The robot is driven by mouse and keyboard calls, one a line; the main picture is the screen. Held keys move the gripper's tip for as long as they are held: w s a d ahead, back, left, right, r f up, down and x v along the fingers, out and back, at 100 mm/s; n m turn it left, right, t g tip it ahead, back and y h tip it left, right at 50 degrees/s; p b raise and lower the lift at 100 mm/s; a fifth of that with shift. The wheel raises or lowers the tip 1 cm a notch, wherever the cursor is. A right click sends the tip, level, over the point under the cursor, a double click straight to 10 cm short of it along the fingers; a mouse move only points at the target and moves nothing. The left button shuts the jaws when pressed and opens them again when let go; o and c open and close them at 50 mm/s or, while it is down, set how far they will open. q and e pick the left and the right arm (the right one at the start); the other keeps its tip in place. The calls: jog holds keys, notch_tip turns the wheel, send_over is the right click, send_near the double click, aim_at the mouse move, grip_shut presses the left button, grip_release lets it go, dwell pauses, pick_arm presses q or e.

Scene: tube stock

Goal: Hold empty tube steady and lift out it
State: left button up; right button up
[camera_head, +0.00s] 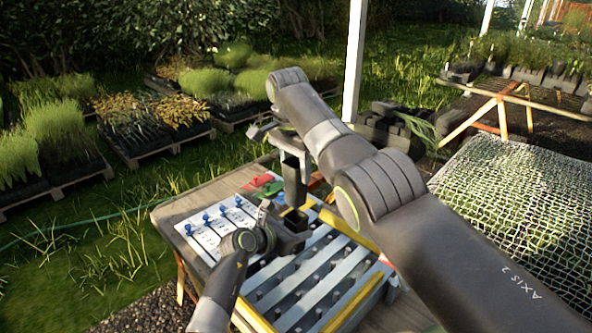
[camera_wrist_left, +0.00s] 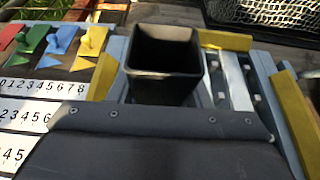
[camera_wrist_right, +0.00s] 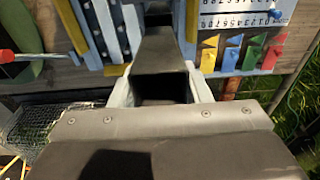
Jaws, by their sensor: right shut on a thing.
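A dark square tube (camera_head: 295,178) is upright in the head view, with my right gripper (camera_head: 275,132) at its upper end. In the right wrist view, my right gripper is shut on this tube (camera_wrist_right: 158,50), with pale fingers on both sides. A second dark square tube (camera_head: 292,220) is directly below it, at the slatted rack. Its open, empty-looking top (camera_wrist_left: 165,55) faces up in the left wrist view. My left gripper (camera_head: 288,236) is at this lower tube. Its jaws are mostly hidden, so I cannot tell whether they touch it. I cannot tell whether the tubes overlap.
The slatted rack with yellow edges (camera_head: 350,303) is on a wooden table (camera_head: 185,207). White number boards (camera_head: 203,236) with blue pegs are at the left. Red (camera_head: 261,181) and green (camera_head: 274,187) tags are behind them. A netted panel (camera_head: 510,200) is at the right.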

pick_arm(q)
jog(key=o, duration=0.4)
jog(key=shift+a, duration=0.1)
